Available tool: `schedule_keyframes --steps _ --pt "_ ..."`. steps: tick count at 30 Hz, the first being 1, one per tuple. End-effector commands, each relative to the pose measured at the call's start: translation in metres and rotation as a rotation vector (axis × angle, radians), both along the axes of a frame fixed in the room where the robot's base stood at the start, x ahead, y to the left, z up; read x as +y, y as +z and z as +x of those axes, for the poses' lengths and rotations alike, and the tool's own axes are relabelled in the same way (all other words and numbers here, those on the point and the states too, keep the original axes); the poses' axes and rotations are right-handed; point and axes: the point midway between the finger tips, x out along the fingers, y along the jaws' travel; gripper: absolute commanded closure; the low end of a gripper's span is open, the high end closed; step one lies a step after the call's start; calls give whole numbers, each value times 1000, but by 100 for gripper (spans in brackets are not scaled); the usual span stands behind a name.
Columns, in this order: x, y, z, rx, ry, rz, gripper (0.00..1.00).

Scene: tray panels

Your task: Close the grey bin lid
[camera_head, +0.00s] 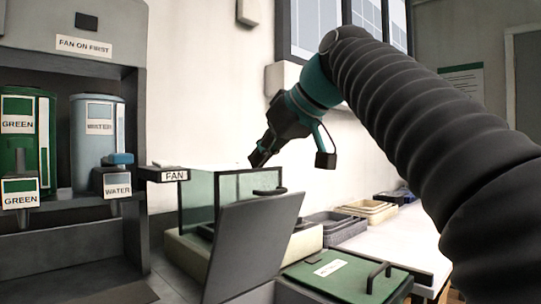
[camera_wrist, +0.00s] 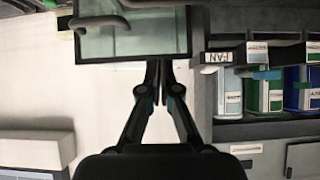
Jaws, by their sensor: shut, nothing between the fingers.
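The grey bin lid (camera_head: 254,245) stands open and steeply tilted at the bottom middle of the head view. A dark handle (camera_head: 270,191) shows by its top edge. The bin under it is mostly hidden or cut off by the frame. My gripper (camera_head: 256,160) is shut and empty, in the air above and behind the lid, apart from it. In the wrist view my gripper (camera_wrist: 160,66) points toward a glass-sided box (camera_wrist: 130,38); I cannot make out the grey lid for certain there.
A glass-sided box (camera_head: 197,200) stands behind the lid. A green lid (camera_head: 345,275) with a black handle lies flat to the right. Shallow trays (camera_head: 333,228) sit farther back.

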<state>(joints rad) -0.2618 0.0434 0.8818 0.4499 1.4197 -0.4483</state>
Motion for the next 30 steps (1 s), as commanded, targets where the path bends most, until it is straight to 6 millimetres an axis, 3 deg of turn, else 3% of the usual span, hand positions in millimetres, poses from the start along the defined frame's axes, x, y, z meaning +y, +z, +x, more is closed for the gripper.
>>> schedule_keyframes --steps 10,18,30 --pt "36 -42 33 1 -3 -1 100" --pt "11 -58 13 0 -7 0 100" --pt "8 -59 10 0 -6 0 100"
